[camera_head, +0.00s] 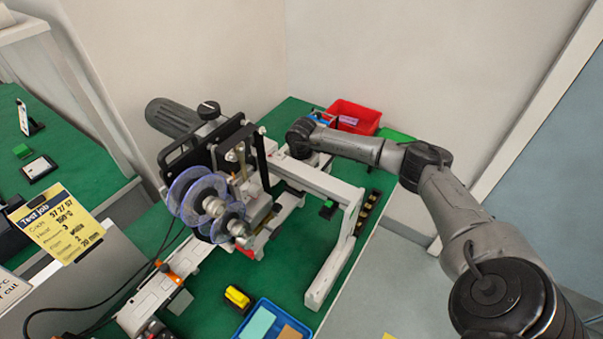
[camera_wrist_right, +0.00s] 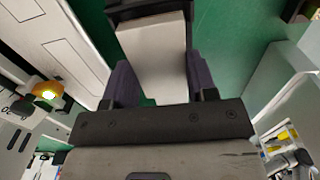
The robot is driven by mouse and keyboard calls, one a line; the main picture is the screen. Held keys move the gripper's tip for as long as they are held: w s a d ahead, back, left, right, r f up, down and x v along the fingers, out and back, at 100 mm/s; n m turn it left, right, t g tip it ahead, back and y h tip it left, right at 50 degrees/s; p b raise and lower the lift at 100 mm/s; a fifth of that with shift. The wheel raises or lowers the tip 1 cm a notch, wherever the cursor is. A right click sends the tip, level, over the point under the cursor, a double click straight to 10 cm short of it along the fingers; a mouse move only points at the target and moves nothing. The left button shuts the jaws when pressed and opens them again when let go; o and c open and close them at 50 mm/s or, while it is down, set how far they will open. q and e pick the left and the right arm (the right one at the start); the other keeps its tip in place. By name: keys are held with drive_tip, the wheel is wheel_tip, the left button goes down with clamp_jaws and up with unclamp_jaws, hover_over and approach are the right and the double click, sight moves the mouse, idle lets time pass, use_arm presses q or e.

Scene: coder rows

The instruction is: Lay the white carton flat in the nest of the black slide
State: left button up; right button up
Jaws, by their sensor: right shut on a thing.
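The white carton (camera_wrist_right: 155,55) is between the two dark fingers of my right gripper (camera_wrist_right: 160,85) in the right wrist view. The gripper is shut on it. A dark block (camera_wrist_right: 150,9) lies at the carton's far end, at the top of that view; I cannot tell whether it is the black slide or whether the carton touches it. In the head view my right arm reaches in from the right to behind the coding machine (camera_head: 215,190); its gripper and the carton are not clear there. My left gripper is not in view.
A white frame (camera_head: 318,178) stands right of the machine on the green table. A red bin (camera_head: 354,117) is at the back. A blue tray (camera_head: 262,322) and a yellow-black item (camera_head: 237,297) are at the front. A yellow job card (camera_head: 57,223) stands at left.

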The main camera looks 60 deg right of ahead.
drive_tip(key=shift+f, duration=0.55)
idle(0.4)
drive_tip(key=o, duration=0.8)
drive_tip(key=shift+c, duration=0.2)
wheel_tip(320, 180, up, 14)
drive_tip(key=p, duration=0.1)
drive_tip(key=shift+p, duration=0.3)
drive_tip(key=shift+f, duration=0.1)
drive_tip(key=shift+d, duration=0.1)
